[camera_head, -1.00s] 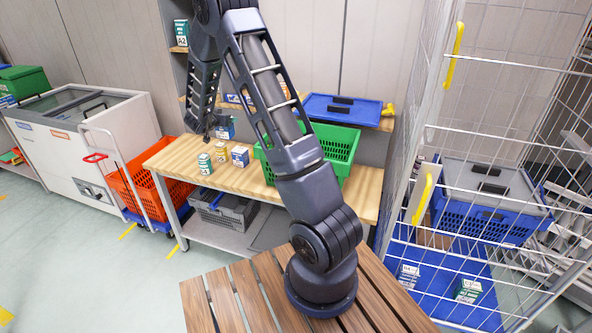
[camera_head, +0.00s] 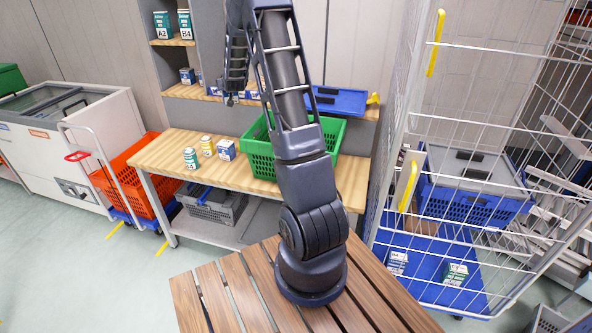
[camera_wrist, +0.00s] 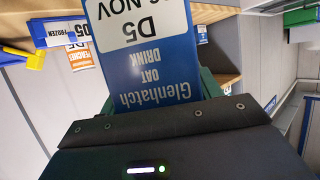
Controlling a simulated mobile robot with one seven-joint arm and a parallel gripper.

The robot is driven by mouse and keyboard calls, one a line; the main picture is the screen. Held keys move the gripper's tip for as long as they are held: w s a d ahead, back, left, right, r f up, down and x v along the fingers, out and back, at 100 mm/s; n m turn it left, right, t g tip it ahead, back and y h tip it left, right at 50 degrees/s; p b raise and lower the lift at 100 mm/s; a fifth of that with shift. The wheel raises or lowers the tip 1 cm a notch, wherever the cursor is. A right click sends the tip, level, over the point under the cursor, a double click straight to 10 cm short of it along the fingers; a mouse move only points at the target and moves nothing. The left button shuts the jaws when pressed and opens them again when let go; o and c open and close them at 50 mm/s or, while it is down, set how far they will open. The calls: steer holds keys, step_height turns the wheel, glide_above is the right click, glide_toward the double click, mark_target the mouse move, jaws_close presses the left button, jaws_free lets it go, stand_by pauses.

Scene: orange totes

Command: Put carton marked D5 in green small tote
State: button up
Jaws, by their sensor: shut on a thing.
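The carton marked D5 (camera_wrist: 145,62), blue and white with "Glenhatch Oat Drink" lettering, fills the upper middle of the wrist view, its text upside down. My gripper (camera_head: 231,98) is shut on it; in the wrist view, green finger parts show beside the carton. In the head view my gripper is at the upper middle, in front of the back shelf, and the held carton cannot be made out there. The green small tote (camera_head: 260,156) stands on the wooden table, right of and below my gripper. My arm covers part of it, and its inside is mostly hidden.
A green-white carton (camera_head: 190,158), a yellow carton (camera_head: 207,145) and a blue-white carton (camera_head: 226,149) stand left of the tote. A wire cage (camera_head: 408,150) stands close on the right. Cartons occupy the back shelves.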

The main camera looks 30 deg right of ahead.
steer(key=shift+s+d+r+n+y, duration=0.1)
steer(key=shift+s+d+n+y, duration=0.2)
steer(key=shift+d+n+y, duration=0.55)
steer(key=shift+s+d+f+n+y, duration=0.25)
steer(key=shift+s+d+n+y, duration=0.55)
steer(key=shift+y, duration=0.35)
steer(key=s+d+f+n+g+y, duration=0.2)
steer(key=s+d+f+n+y, duration=0.15)
steer(key=s, duration=0.45)
steer(key=s+d+f+n+g+y, duration=0.2)
steer(key=s+d+f+n+y, duration=0.15)
steer(key=s, duration=0.35)
steer(key=f, duration=2)
steer(key=shift+s+d+f, duration=0.15)
steer(key=shift+d+f, duration=0.1)
steer(key=shift+f, duration=0.15)
steer(key=shift+f, duration=0.1)
steer(key=o, duration=1.2)
steer(key=shift+c, duration=0.2)
